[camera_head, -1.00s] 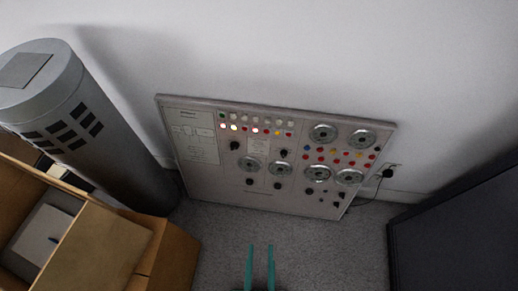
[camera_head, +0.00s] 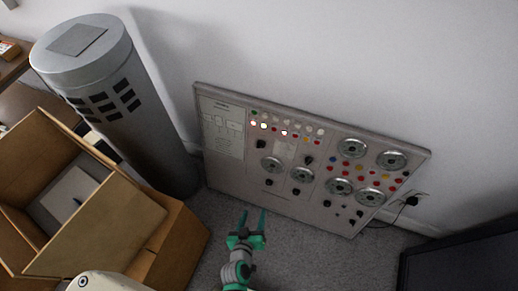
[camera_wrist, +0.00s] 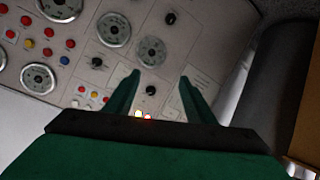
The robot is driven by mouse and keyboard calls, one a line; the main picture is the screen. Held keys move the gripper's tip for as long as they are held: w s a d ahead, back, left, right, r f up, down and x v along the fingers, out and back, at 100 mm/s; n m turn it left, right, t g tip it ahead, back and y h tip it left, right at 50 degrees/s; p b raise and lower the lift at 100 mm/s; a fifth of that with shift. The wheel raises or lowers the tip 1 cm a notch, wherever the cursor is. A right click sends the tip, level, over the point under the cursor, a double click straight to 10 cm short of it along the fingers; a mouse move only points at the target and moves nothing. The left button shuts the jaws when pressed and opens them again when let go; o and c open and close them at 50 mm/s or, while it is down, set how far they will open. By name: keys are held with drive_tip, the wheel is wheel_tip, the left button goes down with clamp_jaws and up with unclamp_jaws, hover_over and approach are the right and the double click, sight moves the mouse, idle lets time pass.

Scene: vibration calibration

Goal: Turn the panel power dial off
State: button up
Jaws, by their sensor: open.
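The control panel (camera_head: 222,163) leans upright against the wall, with round metal dials, small black knobs, coloured buttons and a row of lamps, some lit. Black knobs (camera_head: 261,144) sit at its left and lower parts; I cannot tell which one is the power dial. My gripper (camera_head: 252,220) is open and empty in front of the panel's lower left part, apart from it. In the wrist view the panel (camera_wrist: 115,65) appears turned over, with a black knob (camera_wrist: 151,90) seen between the teal fingers (camera_wrist: 158,85).
A grey cylinder (camera_head: 150,135) with dark slots stands left of the panel. An open cardboard box (camera_head: 180,245) is at the lower left. A dark box-like object (camera_head: 465,268) is at the lower right. A cable and plug (camera_head: 411,201) are right of the panel. Carpet lies in front.

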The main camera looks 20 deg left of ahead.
drive_tip(key=w+a+f+n+h, duration=0.15)
drive_tip(key=w+a, duration=0.35)
drive_tip(key=w, duration=0.5)
drive_tip(key=t+h, duration=0.2)
drive_tip(key=t, duration=0.1)
approach(261, 145)
drive_tip(key=f+x, duration=0.1)
drive_tip(key=x, duration=0.7)
drive_tip(key=shift+n, duration=0.45)
drive_tip(key=shift+y, duration=0.25)
drive_tip(key=shift+c, duration=0.4)
drive_tip(key=c, duration=0.9)
